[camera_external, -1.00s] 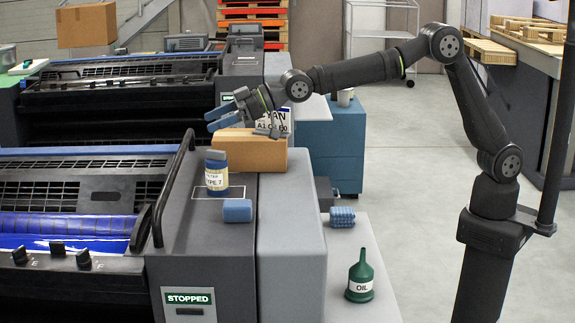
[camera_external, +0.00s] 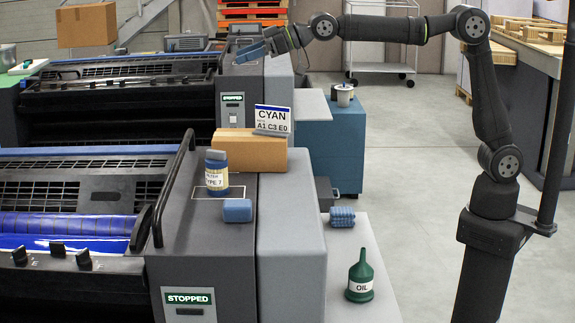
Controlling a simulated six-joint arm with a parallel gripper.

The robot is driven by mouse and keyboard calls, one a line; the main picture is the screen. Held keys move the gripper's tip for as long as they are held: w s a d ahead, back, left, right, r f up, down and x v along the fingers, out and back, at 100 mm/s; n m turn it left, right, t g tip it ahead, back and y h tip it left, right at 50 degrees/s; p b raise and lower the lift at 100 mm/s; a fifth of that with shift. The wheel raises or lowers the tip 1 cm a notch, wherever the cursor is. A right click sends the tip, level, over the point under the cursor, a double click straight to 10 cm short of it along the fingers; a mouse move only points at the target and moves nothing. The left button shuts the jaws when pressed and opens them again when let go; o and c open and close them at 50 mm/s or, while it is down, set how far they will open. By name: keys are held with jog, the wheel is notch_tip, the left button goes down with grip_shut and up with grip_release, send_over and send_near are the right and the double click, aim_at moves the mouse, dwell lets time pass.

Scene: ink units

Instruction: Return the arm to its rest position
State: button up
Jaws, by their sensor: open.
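My gripper (camera_external: 250,52) has blue fingers and is open and empty. It is raised over the far end of the rear press, above and behind the cardboard box, touching nothing that I can make out. My dark arm reaches left from its post at the right, with its elbow high at the upper right.
The filter jar (camera_external: 216,180) and a blue block (camera_external: 237,210) are on the front press (camera_external: 290,250), labelled STOPPED. A green oil can (camera_external: 360,278) and blue ribbed piece (camera_external: 342,217) are on the side shelf. A blue cabinet (camera_external: 337,150) stands behind. Floor between cabinet and post is clear.

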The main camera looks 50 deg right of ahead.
jog(key=w+d+f+m+t+h, duration=0.1)
jog(key=w+d+f, duration=0.3)
jog(key=d+f, duration=0.5)
jog(key=w+d+f+m+t+h, duration=0.1)
jog(key=w+d+f+m+h, duration=0.2)
jog(key=d+f, duration=0.7)
jog(key=w+d+f+m+t+h, duration=0.1)
jog(key=w+d+f, duration=0.4)
jog(key=d+f, duration=0.5)
jog(key=d, duration=0.4)
jog(key=shift+m+t+h, duration=0.4)
jog(key=s+a+r+n+g+y, duration=0.1)
jog(key=s+a+r+n+y, duration=0.1)
jog(key=a+r, duration=1.2)
jog(key=shift+a+r+n+y, duration=0.3)
jog(key=shift+a+y, duration=0.1)
jog(key=shift+a, duration=0.1)
